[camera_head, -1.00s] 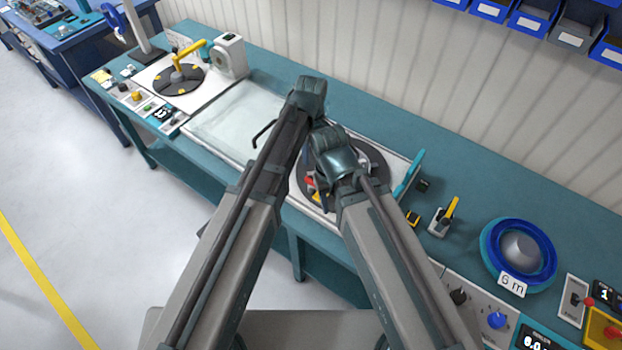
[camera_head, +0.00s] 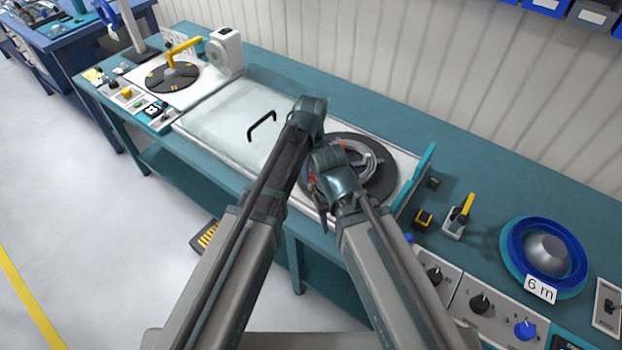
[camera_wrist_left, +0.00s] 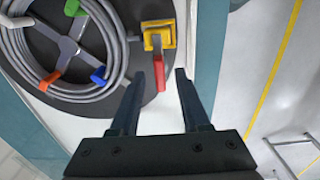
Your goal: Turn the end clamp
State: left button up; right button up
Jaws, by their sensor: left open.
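The end clamp (camera_wrist_left: 158,38) shows in the left wrist view as a yellow block with a red lever at the rim of the dark reel disc (camera_wrist_left: 40,45). The red lever (camera_wrist_left: 160,78) points toward my gripper. My left gripper (camera_wrist_left: 161,74) is open, with one finger on each side of the lever's end; I cannot tell whether either touches it. In the head view my left gripper (camera_head: 320,212) is mostly hidden by my arms at the disc's front edge, and the clamp is hidden there. My right gripper is not seen.
A grey cable coil (camera_wrist_left: 108,20) lies on the disc among coloured pegs. Left of it is a pale cover with a black handle (camera_head: 262,125). A teal upright plate (camera_head: 415,180), a yellow-handled lever (camera_head: 462,215) and a blue ring (camera_head: 545,255) stand to the right.

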pick_arm(q)
jog(key=shift+f, duration=0.2)
jog(key=shift+c, duration=0.2)
grip_shut()
jog(key=m, duration=0.8)
jog(key=shift+m, duration=0.3)
jog(key=m, duration=0.4)
jog(key=shift+m, duration=0.3)
jog(key=m, duration=0.4)
jog(key=shift+m, duration=0.3)
